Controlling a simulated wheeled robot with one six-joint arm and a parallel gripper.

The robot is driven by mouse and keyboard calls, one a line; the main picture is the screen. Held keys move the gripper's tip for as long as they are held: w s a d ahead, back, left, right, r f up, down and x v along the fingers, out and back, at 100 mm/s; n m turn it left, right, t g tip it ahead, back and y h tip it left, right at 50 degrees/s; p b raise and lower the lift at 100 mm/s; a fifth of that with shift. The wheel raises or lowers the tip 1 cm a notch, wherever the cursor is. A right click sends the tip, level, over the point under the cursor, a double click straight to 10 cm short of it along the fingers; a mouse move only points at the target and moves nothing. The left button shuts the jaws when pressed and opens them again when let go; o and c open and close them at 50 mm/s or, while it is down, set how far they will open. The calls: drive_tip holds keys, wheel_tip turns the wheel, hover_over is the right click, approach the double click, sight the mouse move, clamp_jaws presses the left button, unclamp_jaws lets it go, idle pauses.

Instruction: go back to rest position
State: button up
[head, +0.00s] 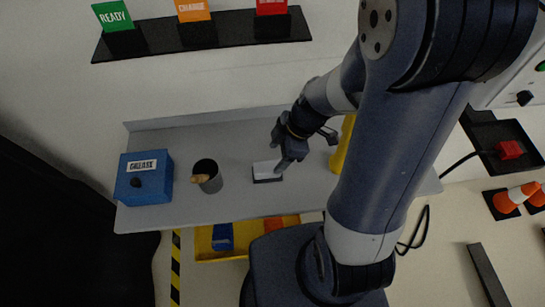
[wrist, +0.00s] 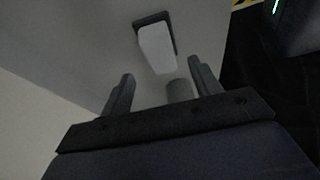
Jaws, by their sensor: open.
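My gripper (head: 283,157) is over the grey shelf (head: 225,208), just above a small dark tray or holder with a white block (head: 268,170). In the wrist view my gripper (wrist: 160,82) shows two dark fingers spread apart with nothing clearly held between them. The white block (wrist: 157,48) lies ahead of the fingertips in its dark holder. A grey round shape (wrist: 179,90) shows between the fingers low in that view; I cannot tell what it is. My arm reaches in from the right of the head view.
A blue box (head: 144,190) and a dark cup (head: 207,176) with a tan item stand left on the shelf. A yellow object (head: 343,148) stands right, partly behind my arm. A yellow bin (head: 207,252) sits below.

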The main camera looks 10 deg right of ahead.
sight(270, 166)
drive_tip(key=shift+d+r, duration=0.25)
drive_tip(key=shift+r, duration=0.25)
drive_tip(key=shift+f, duration=0.1)
drive_tip(key=b+x, duration=0.2)
drive_tip(key=x, duration=0.6)
drive_tip(key=shift+b, duration=0.3)
wheel_tip(270, 166, up, 7)
drive_tip(key=p, duration=0.2)
drive_tip(key=shift+d+p, duration=0.1)
drive_tip(key=shift+p, duration=0.25)
